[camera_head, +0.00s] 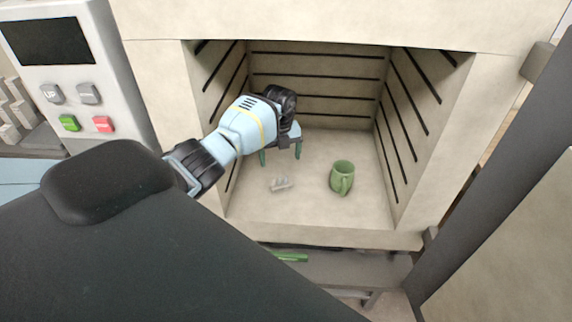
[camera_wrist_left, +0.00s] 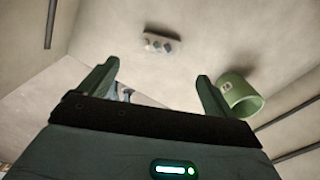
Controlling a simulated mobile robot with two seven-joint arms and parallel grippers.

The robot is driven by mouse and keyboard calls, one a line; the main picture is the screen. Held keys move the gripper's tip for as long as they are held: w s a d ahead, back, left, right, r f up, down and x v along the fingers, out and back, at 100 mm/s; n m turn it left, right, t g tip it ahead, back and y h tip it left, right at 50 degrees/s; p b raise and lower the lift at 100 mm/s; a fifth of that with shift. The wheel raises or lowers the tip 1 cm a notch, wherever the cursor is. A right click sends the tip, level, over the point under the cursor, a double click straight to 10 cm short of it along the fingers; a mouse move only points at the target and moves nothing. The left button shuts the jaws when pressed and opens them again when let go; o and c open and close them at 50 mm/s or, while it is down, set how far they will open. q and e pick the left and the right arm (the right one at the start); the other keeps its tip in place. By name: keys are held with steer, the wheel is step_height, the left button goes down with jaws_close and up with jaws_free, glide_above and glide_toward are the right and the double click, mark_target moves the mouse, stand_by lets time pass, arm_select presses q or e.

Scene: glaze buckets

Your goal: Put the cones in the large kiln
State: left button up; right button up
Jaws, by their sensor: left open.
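The cones (camera_head: 280,184) are a small pale grey cluster on the kiln floor, left of a green mug. They also show in the left wrist view (camera_wrist_left: 162,43), ahead of the fingertips. The large kiln (camera_head: 300,210) stands open, with slotted pale walls, and the cones rest on its floor. My left gripper (camera_head: 281,155) is inside the kiln, behind and above the cones. Its two green fingers are apart with nothing between them, as the left wrist view (camera_wrist_left: 157,75) also shows. My right gripper is not in view.
A green mug (camera_head: 342,177) stands upright on the kiln floor, right of the cones; it also shows in the wrist view (camera_wrist_left: 240,94). The kiln walls bound my left arm at both sides. A control panel (camera_head: 75,75) is at left, and a dark door-like panel (camera_head: 500,150) at right.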

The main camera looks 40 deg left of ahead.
arm_select(q)
steer(key=shift+r, duration=0.65)
steer(key=d+f+t+h, duration=0.1)
steer(key=d+f+h, duration=0.1)
steer(key=d, duration=0.4)
steer(key=s+d+f+m+t+h, duration=0.1)
steer(key=d+f+h, duration=0.1)
steer(key=d+f, duration=0.2)
steer(key=s+d+f+m+h, duration=0.1)
steer(key=d+f+h, duration=0.2)
steer(key=d, duration=0.5)
steer(key=shift+t, duration=0.4)
steer(key=s+d+r+n+t+h, duration=0.1)
steer(key=s+d+n+t+h, duration=0.4)
steer(key=d, duration=0.6)
steer(key=s+a+f+n+y, duration=0.2)
steer(key=s+n, duration=0.4)
steer(key=s, duration=0.3)
steer(key=s+a+f+n+t+y, duration=0.1)
steer(key=s+f+n+y, duration=0.3)
steer(key=s+n, duration=0.3)
steer(key=s+a+f+n+y, duration=0.2)
steer(key=s+f+n+y, duration=0.2)
steer(key=s+n, duration=0.3)
steer(key=s, duration=0.4)
steer(key=shift+s+a+t, duration=0.2)
steer(key=shift+a+t, duration=0.15)
steer(key=shift+t, duration=0.05)
